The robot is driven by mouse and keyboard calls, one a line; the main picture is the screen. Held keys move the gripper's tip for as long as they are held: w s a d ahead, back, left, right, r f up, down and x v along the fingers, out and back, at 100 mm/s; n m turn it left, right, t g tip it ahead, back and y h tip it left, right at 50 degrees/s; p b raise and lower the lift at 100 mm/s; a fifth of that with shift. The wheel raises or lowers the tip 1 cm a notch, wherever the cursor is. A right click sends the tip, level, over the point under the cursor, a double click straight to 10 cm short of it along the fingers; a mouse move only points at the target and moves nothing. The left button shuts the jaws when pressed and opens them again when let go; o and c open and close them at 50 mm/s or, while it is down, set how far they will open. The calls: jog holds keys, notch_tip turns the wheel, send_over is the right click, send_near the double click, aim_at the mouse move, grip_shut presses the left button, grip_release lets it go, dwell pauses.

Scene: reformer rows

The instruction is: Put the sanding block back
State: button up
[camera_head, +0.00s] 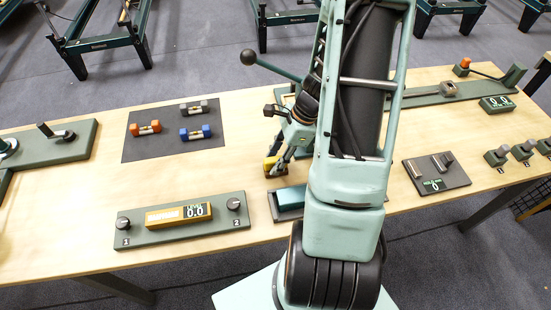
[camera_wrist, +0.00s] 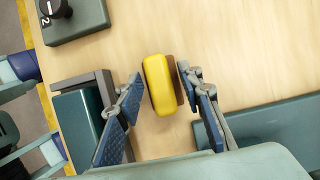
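The sanding block, a yellow block with a brown side, lies on the wooden table in the wrist view (camera_wrist: 158,84). It also shows in the head view (camera_head: 270,165), partly hidden by my gripper (camera_head: 280,160). In the wrist view my gripper (camera_wrist: 160,78) is open, its two blue-padded fingers on either side of the block. The right fingertip is close to the brown side; I cannot tell whether it touches. A dark-rimmed tray with a teal inside (camera_head: 288,215) stands nearer the table's front edge, partly behind my arm; it also shows in the wrist view (camera_wrist: 97,78).
A green panel with two knobs and a yellow display (camera_head: 150,236) lies left of the tray. A dark mat (camera_head: 206,153) with several small dumbbells lies behind it. A switch panel (camera_head: 447,184) is to the right. Bare table lies around the block.

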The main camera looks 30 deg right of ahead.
jog(key=p+v, duration=0.1)
jog(key=v, duration=1.1)
jog(key=shift+r+p, duration=0.2)
jog(key=shift+p, duration=0.1)
jog(key=shift+s, duration=0.15)
